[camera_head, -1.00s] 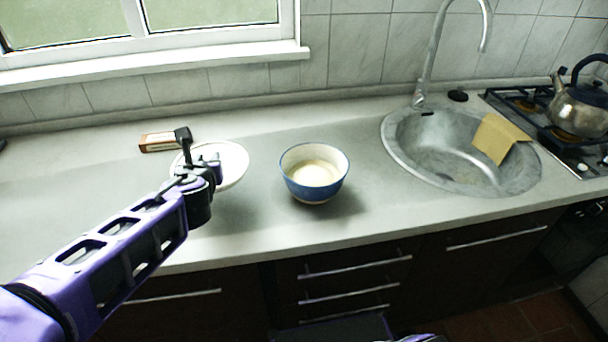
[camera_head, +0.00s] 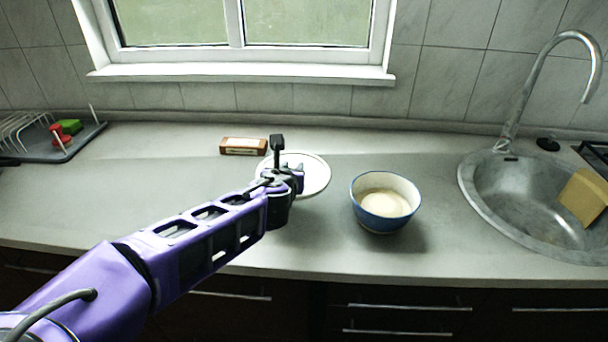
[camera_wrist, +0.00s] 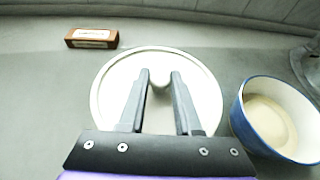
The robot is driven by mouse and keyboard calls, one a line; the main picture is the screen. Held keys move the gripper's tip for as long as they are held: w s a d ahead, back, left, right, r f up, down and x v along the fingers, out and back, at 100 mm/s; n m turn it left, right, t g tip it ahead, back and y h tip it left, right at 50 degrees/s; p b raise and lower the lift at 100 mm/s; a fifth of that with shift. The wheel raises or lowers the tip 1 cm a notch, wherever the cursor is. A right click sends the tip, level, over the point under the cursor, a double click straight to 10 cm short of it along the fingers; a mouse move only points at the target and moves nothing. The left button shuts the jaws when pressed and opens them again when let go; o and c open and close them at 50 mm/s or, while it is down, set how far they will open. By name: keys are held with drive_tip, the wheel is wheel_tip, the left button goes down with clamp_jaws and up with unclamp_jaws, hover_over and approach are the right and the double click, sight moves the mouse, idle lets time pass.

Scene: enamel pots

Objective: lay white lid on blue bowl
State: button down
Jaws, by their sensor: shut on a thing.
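The white lid (camera_head: 318,178) lies to the left of the blue bowl, at or just above the counter; I cannot tell which. In the wrist view the lid (camera_wrist: 115,88) is a round disc with a pale knob between my fingers. My gripper (camera_head: 283,172) is over the lid and shut on its knob; the fingers (camera_wrist: 159,100) show in the wrist view. The arm hides part of the lid in the head view. The blue bowl (camera_head: 384,222) stands upright and uncovered, with a cream-coloured inside. It also shows in the wrist view (camera_wrist: 240,125), right of the lid.
A brown box (camera_head: 243,146) lies behind the lid. A steel sink (camera_head: 490,215) with a tan board (camera_head: 582,198) is at the right. A dish rack (camera_head: 40,135) stands at the far left. The counter between is clear.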

drive_tip(key=w+d+r+m+h+p, duration=0.1)
drive_tip(key=w+d+m+h, duration=0.1)
drive_tip(key=d, duration=0.8)
drive_tip(key=w+d+r+m+g+h+p, duration=0.1)
drive_tip(key=w+d+m+h+p, duration=0.1)
drive_tip(key=w+d, duration=0.4)
drive_tip(key=d+m+h, duration=0.1)
drive_tip(key=d+h, duration=0.1)
drive_tip(key=d, duration=0.3)
drive_tip(key=shift+g, duration=0.3)
drive_tip(key=shift+s, duration=0.2)
hover_over(380, 207)
drive_tip(key=shift+s+f+b, duration=0.1)
drive_tip(key=shift+f+b, duration=0.55)
drive_tip(key=shift+f, duration=0.9)
